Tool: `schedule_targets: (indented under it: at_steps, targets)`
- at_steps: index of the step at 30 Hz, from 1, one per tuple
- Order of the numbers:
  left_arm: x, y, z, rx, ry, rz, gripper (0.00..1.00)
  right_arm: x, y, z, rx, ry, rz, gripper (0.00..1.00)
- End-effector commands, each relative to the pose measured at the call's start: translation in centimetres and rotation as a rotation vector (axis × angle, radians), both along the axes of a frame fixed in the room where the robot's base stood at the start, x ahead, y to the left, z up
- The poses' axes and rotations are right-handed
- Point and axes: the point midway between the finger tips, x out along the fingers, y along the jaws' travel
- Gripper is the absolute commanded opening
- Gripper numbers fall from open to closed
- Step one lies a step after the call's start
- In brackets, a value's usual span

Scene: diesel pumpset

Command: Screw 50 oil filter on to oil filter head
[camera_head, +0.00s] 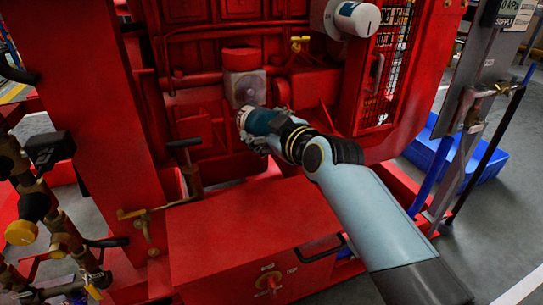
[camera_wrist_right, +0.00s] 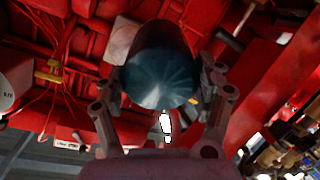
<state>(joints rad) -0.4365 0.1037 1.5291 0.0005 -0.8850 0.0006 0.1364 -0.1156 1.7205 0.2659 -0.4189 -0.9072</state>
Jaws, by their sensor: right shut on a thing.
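My right gripper (camera_head: 256,132) is shut on the oil filter, a dark teal cylinder (camera_head: 262,121) with a pale end pointing left toward the red engine. In the right wrist view the filter's rounded end (camera_wrist_right: 160,78) fills the space between the fingers of my right gripper (camera_wrist_right: 162,92). A grey square plate (camera_head: 248,88), possibly part of the oil filter head, is on the engine just behind and above the filter. Its contact with the filter cannot be told. The filter hides the surface behind it. My left gripper is not in view.
A white cylinder (camera_head: 355,18) is at the upper right beside a mesh guard (camera_head: 390,65). A red box (camera_head: 255,235) with a black handle lies below my right arm. Brass-fitted pipes (camera_head: 60,225) stand at the left; a blue bin (camera_head: 455,155) is on the right floor.

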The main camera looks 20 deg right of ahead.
Motion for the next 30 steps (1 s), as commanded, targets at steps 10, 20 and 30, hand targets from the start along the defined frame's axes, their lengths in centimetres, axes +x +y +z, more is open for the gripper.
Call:
schedule_targets:
  at_steps: [10, 20, 30]
  targets:
    - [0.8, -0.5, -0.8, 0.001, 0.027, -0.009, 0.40, 0.1, -1.6, 1.3, 0.015, -0.245, -0.102, 0.19]
    - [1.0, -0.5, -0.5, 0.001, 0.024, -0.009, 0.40, 0.1, -1.6, 1.8, 0.015, -0.253, -0.105, 0.19]
    - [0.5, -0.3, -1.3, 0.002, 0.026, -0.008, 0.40, 1.6, -1.6, 1.8, 0.007, -0.255, -0.104, 0.19]
